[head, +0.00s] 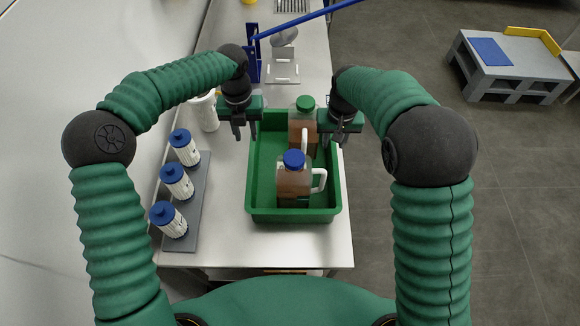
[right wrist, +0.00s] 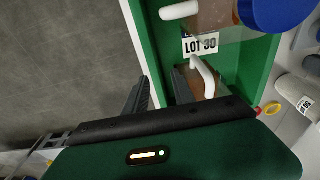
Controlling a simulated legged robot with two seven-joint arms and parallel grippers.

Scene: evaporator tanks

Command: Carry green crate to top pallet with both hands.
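The green crate (head: 292,216) stands on the steel counter. Inside it are two brown jugs, one with a blue cap (head: 293,180) and one with a green cap (head: 303,125). My left gripper (head: 244,132) is over the crate's left wall near its far end, its fingers apart. My right gripper (head: 327,138) is at the right wall. In the right wrist view its two fingers (right wrist: 160,92) are apart, with the crate's green wall (right wrist: 162,45) between them; contact is unclear. The grey pallet (head: 510,72) is at the upper right, with a blue sheet and yellow edging.
Several blue-capped white bottles (head: 176,181) stand on a grey rack (head: 198,205) left of the crate. A white container (head: 206,112) stands behind them. A blue lever press (head: 253,60) is beyond the crate. Open grey floor (head: 420,45) lies between counter (head: 225,215) and pallet.

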